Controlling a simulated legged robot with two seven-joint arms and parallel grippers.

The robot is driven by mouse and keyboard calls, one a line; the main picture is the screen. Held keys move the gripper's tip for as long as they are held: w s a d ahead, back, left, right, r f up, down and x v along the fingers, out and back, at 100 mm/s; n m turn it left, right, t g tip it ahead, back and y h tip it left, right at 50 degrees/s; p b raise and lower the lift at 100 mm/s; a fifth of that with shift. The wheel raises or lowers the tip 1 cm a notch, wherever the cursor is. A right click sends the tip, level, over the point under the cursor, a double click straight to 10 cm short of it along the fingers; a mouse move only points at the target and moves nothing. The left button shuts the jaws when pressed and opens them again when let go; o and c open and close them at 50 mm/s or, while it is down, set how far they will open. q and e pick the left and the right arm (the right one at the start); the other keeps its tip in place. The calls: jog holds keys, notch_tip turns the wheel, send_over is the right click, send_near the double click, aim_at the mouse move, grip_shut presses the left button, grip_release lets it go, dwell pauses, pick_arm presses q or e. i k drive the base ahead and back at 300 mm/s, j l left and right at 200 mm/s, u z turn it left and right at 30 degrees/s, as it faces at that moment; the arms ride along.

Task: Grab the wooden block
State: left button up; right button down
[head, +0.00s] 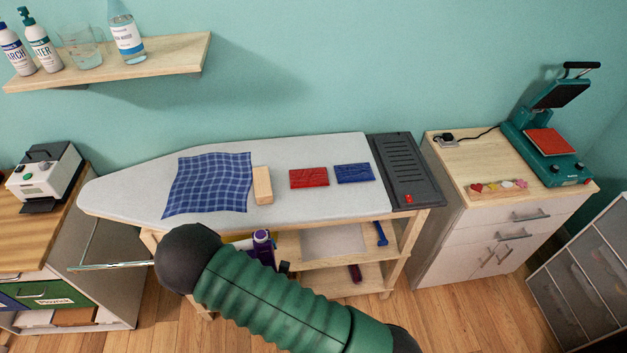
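The wooden block (263,186) is a pale, narrow upright-looking piece on the ironing board (320,150). It sits at the right edge of a blue plaid cloth (209,184), and nothing holds it. A green ribbed arm section of mine with a dark rounded end crosses the lower middle, in front of the board's shelves. No gripper fingers show on it. Neither my left nor my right gripper can be made out in the head view.
Right of the block lie a red folded cloth (309,178) and a blue one (354,173). A dark grey panel (406,165) is at the board's right end. A heat press (550,130) stands on the right cabinet. A wall shelf (150,62) holds bottles.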

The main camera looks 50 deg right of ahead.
aim_at(263, 187)
jog(key=z, duration=1.6)
jog(key=i+z, duration=0.25)
jog(key=i, duration=0.75)
